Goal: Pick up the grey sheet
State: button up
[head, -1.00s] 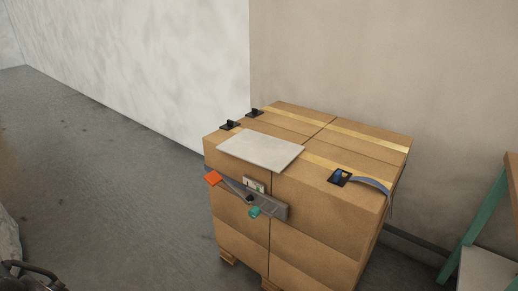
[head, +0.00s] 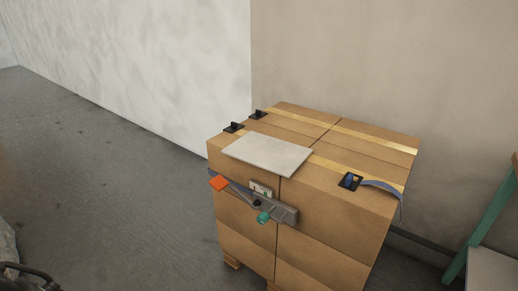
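The grey sheet (head: 267,153) is a thin, flat, light grey rectangle. It lies on top of a stack of cardboard boxes (head: 345,215), near the front left edge, across part of a yellow tape band. Its whole top face shows and nothing is on it. A dark curved part (head: 22,276) in the bottom left corner looks like my gripper, well apart from the sheet. It is cut off by the picture edge, and its fingers cannot be made out.
Black clips (head: 234,127) and a black buckle with a loose strap (head: 381,186) sit on top. A teal-legged stand (head: 489,222) is at right. Floor at left is clear.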

aim_at(283, 158)
jog(key=i+j, duration=0.2)
jog(key=j, duration=0.15)
jog(key=i+j, duration=0.15)
jog(key=j, duration=0.2)
jog(key=i+j+z, duration=0.1)
jog(key=j, duration=0.3)
jog(key=i+j+z, duration=0.15)
jog(key=z, duration=1.45)
